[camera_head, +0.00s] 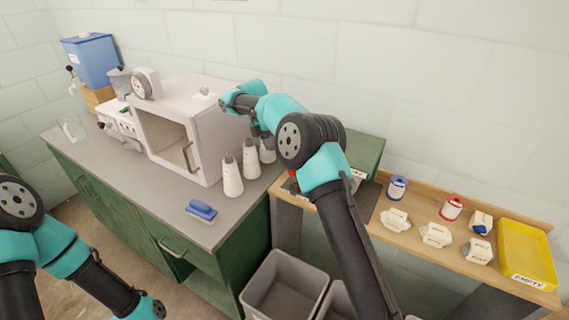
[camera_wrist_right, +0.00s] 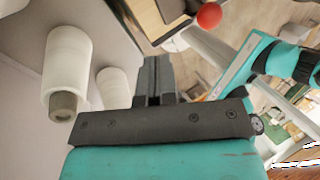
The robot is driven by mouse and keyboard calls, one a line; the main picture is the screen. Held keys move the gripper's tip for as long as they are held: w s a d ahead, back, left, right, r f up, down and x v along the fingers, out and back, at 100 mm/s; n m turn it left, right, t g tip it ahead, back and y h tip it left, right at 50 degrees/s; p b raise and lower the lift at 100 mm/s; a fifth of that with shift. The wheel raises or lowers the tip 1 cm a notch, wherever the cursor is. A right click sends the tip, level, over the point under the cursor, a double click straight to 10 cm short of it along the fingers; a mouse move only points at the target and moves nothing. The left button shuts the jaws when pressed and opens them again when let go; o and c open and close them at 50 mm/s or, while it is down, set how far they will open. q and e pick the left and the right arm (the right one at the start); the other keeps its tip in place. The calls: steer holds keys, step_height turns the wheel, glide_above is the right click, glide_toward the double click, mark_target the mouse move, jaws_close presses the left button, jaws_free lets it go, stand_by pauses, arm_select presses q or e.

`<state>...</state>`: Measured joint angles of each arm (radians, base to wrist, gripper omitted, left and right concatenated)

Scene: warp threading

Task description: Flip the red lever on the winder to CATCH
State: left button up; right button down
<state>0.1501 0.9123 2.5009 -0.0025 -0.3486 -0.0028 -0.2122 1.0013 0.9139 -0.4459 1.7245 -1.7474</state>
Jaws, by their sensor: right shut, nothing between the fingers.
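In the right wrist view, a round red knob (camera_wrist_right: 209,15), which looks like the lever's end, is at the top, beyond and to the right of my right gripper's fingertips (camera_wrist_right: 154,66). The right gripper is shut and empty, and it appears apart from the knob. In the head view, a small bit of red (camera_head: 292,172) shows beside my right arm, which hides most of what is there. The winder's body and the CATCH marking cannot be made out. My left arm shows at the lower left of the head view, but its gripper is out of frame.
White yarn cones (camera_head: 232,178) stand at the grey counter's right end, close to my right gripper; one cone (camera_wrist_right: 67,65) shows in the wrist view. A white open-fronted box (camera_head: 190,125) stands behind. A wooden shelf holds spools (camera_head: 452,208) and a yellow tray (camera_head: 527,250).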

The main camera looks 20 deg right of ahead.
steer(key=x, duration=0.6)
steer(key=shift+s+d+r, duration=0.15)
steer(key=shift+s+d, duration=0.35)
steer(key=shift+s, duration=0.3)
steer(key=shift+s+d+r, duration=0.2)
steer(key=shift+s+d, duration=0.3)
steer(key=shift+s, duration=0.35)
